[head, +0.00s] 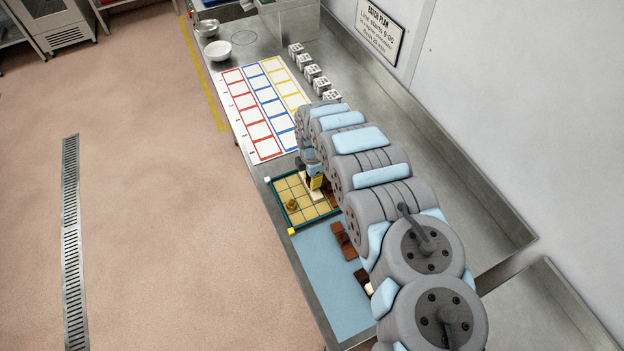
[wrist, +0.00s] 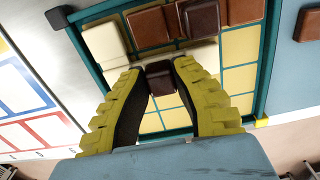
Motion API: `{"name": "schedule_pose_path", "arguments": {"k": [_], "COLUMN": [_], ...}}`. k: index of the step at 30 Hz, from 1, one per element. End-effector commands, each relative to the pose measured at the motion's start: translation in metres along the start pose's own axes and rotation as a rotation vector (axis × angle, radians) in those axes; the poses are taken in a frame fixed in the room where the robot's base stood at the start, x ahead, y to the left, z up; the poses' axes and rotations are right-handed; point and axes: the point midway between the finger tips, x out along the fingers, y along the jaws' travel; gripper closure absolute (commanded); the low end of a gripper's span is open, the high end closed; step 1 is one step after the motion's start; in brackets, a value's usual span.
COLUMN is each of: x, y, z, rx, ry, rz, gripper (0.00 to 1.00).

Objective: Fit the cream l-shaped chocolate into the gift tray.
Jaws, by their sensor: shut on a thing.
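The gift tray (head: 289,224) has a dark green rim and a yellow gridded floor; it also shows in the wrist view (wrist: 262,88). My gripper (wrist: 159,73) has yellow fingers with black inner sides. They are closed around a small brown block that appears to be a grip on the cream l-shaped chocolate (wrist: 103,43). The cream piece spreads behind the fingertips, over one side of the tray. In the head view my gripper (head: 314,182) is over the tray's far part. The fingers hide part of the cream piece, and I cannot tell whether it touches the floor.
Brown chocolates (wrist: 150,25) are in the tray close beside the cream piece. A blue mat (head: 328,275) in front carries brown pieces and a cream one. A coloured grid sheet (head: 262,112) lies beyond the tray.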

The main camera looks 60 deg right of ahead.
Motion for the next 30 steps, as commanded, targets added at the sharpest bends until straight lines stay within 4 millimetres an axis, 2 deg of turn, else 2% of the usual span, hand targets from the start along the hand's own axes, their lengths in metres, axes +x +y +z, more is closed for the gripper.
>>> {"name": "schedule_pose_path", "arguments": {"k": [4, 5, 6, 7, 20, 30], "x": [0.004, 0.003, 0.003, 0.003, -0.003, -0.031], "y": [0.0, 0.0, 0.0, 0.0, 0.0, 0.0], "z": [0.0, 0.0, 0.0, 0.0, 0.0, 0.001], "rx": [0.0, 0.0, 0.0, 0.0, -0.001, 0.001], "ry": [0.0, 0.0, 0.0, 0.0, -0.001, -0.001], "rz": [0.0, 0.0, 0.0, 0.0, 0.0, -0.001], "gripper": [1.0, 0.68, 0.57, 0.54, 0.54, 0.54]}}
